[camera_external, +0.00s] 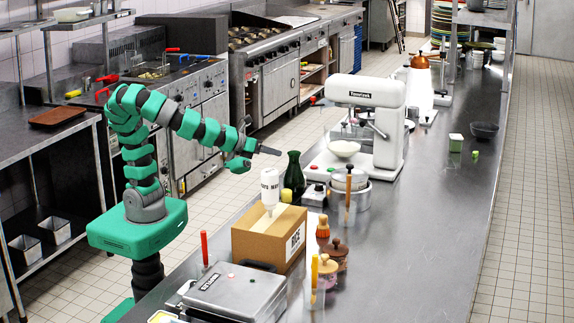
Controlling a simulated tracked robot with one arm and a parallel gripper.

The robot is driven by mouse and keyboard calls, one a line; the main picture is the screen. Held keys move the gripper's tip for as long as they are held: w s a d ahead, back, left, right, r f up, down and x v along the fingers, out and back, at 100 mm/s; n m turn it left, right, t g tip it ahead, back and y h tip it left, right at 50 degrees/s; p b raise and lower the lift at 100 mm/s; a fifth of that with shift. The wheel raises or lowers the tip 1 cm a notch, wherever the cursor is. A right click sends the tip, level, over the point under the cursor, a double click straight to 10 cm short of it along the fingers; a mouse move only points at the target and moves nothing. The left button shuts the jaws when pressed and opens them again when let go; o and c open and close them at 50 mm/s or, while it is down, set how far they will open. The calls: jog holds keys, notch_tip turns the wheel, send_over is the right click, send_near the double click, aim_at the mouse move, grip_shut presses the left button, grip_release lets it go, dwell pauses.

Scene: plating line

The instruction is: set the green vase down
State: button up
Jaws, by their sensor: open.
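The dark green vase (294,174) stands upright on the steel counter (414,226), behind the cardboard box and in front of the white stand mixer. Its lower part is partly hidden by things in front. My gripper (262,158) is open and empty. It is up and to the left of the vase in the picture, and looks apart from it. My green and black arm reaches from the left toward the counter.
A cardboard box (268,238) with a white bottle (269,188) stands nearer than the vase. The white mixer (372,112) stands behind it. A metal press (235,298) and several jars crowd the front. The counter's right side is largely clear.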

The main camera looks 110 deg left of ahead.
jog(key=s+d+r+n+t+h, duration=0.1)
jog(key=d+r+n+t+h, duration=0.1)
jog(key=r+n, duration=0.6)
jog(key=s+d+r+n+t+h, duration=0.1)
jog(key=d+r+n+h, duration=0.3)
jog(key=r+n, duration=0.4)
jog(key=s+d+r+n+t+h, duration=0.2)
jog(key=r+n, duration=0.6)
jog(key=r, duration=0.9)
jog(key=d+h, duration=0.1)
jog(key=d, duration=0.1)
jog(key=shift+d+r+t, duration=0.2)
jog(key=shift+d+t, duration=0.1)
jog(key=shift+d, duration=0.05)
jog(key=shift+s, duration=0.1)
